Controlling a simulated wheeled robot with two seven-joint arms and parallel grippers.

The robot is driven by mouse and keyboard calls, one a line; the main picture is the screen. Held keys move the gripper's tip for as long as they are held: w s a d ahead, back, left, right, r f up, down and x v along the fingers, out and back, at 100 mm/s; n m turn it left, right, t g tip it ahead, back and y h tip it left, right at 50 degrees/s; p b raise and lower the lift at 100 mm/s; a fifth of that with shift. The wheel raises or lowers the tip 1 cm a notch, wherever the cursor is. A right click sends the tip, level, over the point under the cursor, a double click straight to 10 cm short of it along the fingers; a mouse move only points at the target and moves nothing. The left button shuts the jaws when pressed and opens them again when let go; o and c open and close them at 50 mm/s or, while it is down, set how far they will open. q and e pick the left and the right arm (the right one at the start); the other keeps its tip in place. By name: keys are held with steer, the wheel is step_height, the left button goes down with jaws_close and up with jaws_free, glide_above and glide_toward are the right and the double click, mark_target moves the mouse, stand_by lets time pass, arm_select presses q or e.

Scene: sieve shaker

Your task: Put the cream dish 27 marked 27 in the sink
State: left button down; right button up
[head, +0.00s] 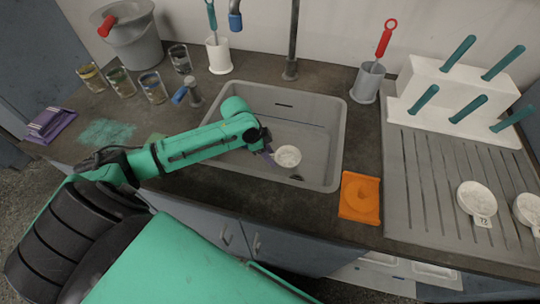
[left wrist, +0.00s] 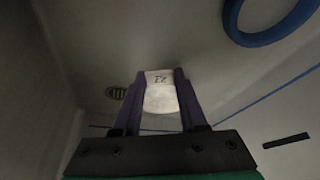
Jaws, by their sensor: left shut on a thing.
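My left gripper (head: 270,152) reaches into the sink (head: 335,150) and is shut on a small round cream dish (head: 288,156). In the left wrist view the dish (left wrist: 160,98) sits between the two purple fingers (left wrist: 160,102), and its tag shows upside down, too unclear to read surely. The dish is over the sink's floor; I cannot tell whether it touches it. Another cream dish (head: 476,198), with a tag that looks like 72, lies on the grey drainboard (head: 430,215). My right gripper is not in view.
An orange cloth (head: 360,197) lies right of the sink. A white rack with teal handles (head: 460,95) stands behind the drainboard, and a further cream dish (head: 528,209) is at the right edge. Glasses (head: 152,87) stand at left. A blue ring (left wrist: 235,25) shows in the wrist view.

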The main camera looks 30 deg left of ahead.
arm_select(q)
steer(key=shift+c, duration=2.3)
jaws_free()
steer(key=p+v, duration=0.2)
steer(key=v, duration=1)
steer(key=shift+r, duration=0.1)
